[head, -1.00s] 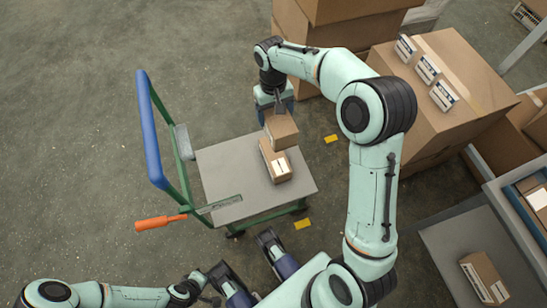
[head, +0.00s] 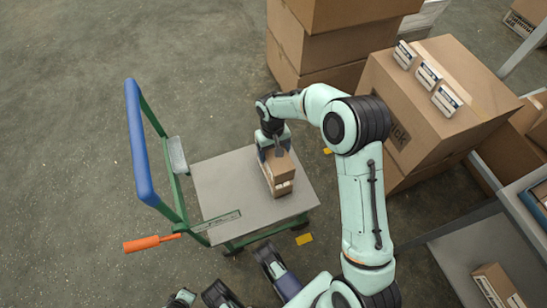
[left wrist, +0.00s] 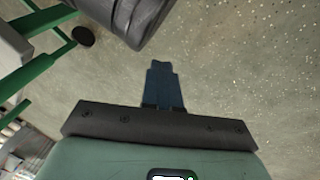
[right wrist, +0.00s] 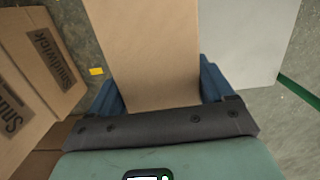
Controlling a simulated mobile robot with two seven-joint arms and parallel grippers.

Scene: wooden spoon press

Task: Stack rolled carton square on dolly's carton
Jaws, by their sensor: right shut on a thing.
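My right gripper (head: 274,153) is shut on a brown carton (head: 279,169) above the dolly (head: 222,183). In the right wrist view the carton (right wrist: 148,50) fills the space between the two blue fingers. The dolly's carton (head: 284,189) shows only as a narrow part below the held one, with a pale label. The held carton looks nearly lined up over it; whether they touch, I cannot tell. My left gripper (left wrist: 163,85) shows in the left wrist view with its blue fingers together and nothing in them, above bare floor.
Large stacked boxes (head: 335,50) and a big box with small labelled packs (head: 430,100) stand behind and right. Another carton (head: 497,288) lies on a grey surface (head: 475,255) at lower right.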

